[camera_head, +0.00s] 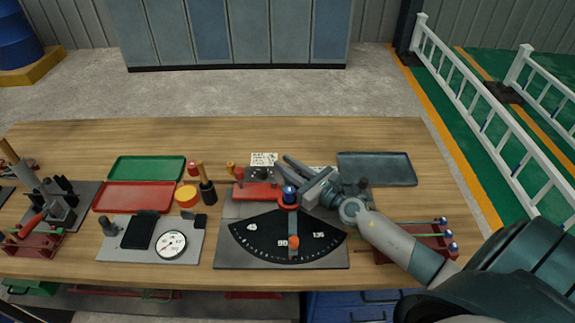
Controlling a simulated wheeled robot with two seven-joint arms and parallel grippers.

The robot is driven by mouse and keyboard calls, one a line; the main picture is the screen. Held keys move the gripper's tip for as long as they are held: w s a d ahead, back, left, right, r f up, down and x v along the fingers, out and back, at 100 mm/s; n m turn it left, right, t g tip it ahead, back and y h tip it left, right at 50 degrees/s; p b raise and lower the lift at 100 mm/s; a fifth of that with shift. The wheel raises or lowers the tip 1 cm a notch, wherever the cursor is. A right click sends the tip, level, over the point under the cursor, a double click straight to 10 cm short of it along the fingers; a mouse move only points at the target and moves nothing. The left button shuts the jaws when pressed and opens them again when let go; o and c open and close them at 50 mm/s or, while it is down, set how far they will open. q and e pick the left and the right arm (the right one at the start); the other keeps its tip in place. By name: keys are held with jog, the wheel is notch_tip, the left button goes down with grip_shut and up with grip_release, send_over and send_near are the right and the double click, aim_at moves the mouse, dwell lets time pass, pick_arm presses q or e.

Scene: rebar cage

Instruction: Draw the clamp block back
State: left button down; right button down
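A bending fixture stands on a grey base plate (228,208), with a black fan-shaped angle dial (262,236) and an orange-tipped lever (293,240). A blue-capped post (290,193) in a red ring stands at the dial's top. A red block (258,191) lies on the plate behind the dial; it may be the clamp block, but I cannot be sure. My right gripper (288,172) reaches in from the right, its fingers over the fixture's back, close to the post and the red block. Its finger gap and any contact are unclear. My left gripper is out of view.
Red (135,196) and green (147,168) trays lie at left, a dark tray (377,169) at back right. A dial gauge (171,244) is left of the fixture. A red rack (410,245) stands under my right forearm. The table's back strip is clear.

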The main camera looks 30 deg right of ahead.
jog(key=shift+w+d, duration=0.35)
jog(key=shift+w, duration=0.1)
jog(key=shift+r, duration=0.15)
jog(key=c, duration=1.9)
grip_release()
jog(key=shift+c, duration=0.2)
jog(key=o, duration=0.4)
jog(key=shift+c, duration=0.2)
jog(key=shift+w, duration=0.15)
